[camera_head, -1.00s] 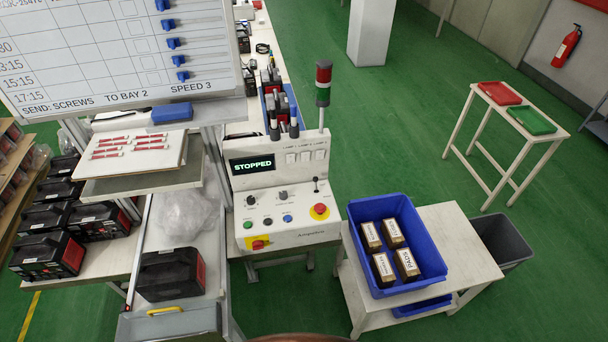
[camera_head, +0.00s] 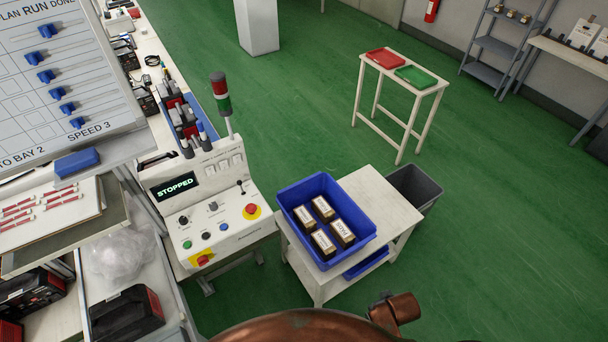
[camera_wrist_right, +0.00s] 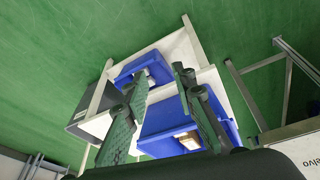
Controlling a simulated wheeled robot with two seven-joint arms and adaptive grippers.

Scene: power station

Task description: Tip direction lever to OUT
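A small direction lever (camera_head: 241,187) with a dark knob stands on the upper right of the white control panel (camera_head: 228,226), above the red emergency button on its yellow base (camera_head: 251,211). The lever looks roughly upright; its OUT marking is too small to read. The panel's display (camera_head: 175,186) reads STOPPED. My right gripper (camera_wrist_right: 158,75) is open and empty in the right wrist view, with blue bins and a white table beyond its fingers. It is apart from the panel. My left gripper is in neither view.
A blue bin (camera_head: 292,194) with several labelled boxes sits on a white table (camera_head: 377,202) right of the panel. A grey bin (camera_head: 415,187) stands beside it. A whiteboard (camera_head: 105,98) and shelves crowd the left. Green floor (camera_head: 300,110) is open behind the table.

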